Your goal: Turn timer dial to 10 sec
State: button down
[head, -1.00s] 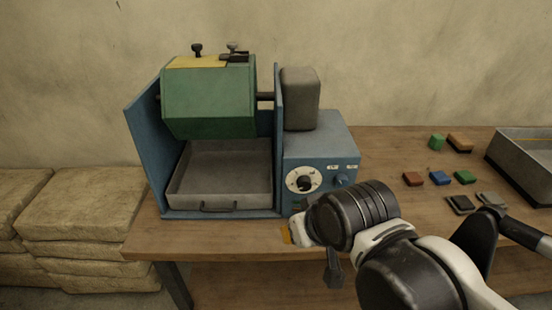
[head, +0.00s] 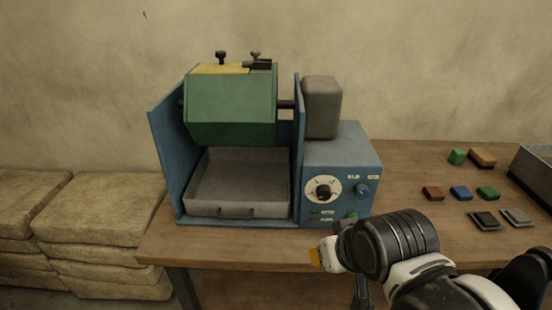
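The timer dial (head: 323,189) is a black knob on a round white scale plate, on the front of the blue control box (head: 340,150). Its scale marks are too small to read. A smaller blue knob (head: 362,190) sits to its right, and green buttons (head: 351,216) lie below. My gripper (head: 318,257) is in front of and below the box, apart from the dial. A small orange part shows at its tip. The rest of its fingers is hidden or too small to tell.
A green drum (head: 232,107) hangs in the blue frame above a grey tray (head: 240,185). Coloured blocks (head: 460,192) and a grey bin (head: 534,170) are on the wooden table (head: 410,160) at right. Stacked sacks (head: 100,210) stand at left.

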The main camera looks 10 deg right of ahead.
aim_at(323, 193)
jog(key=k+l, duration=0.3)
jog(key=k+l+u, duration=0.1)
jog(key=k+l, duration=0.15)
jog(key=k, duration=0.25)
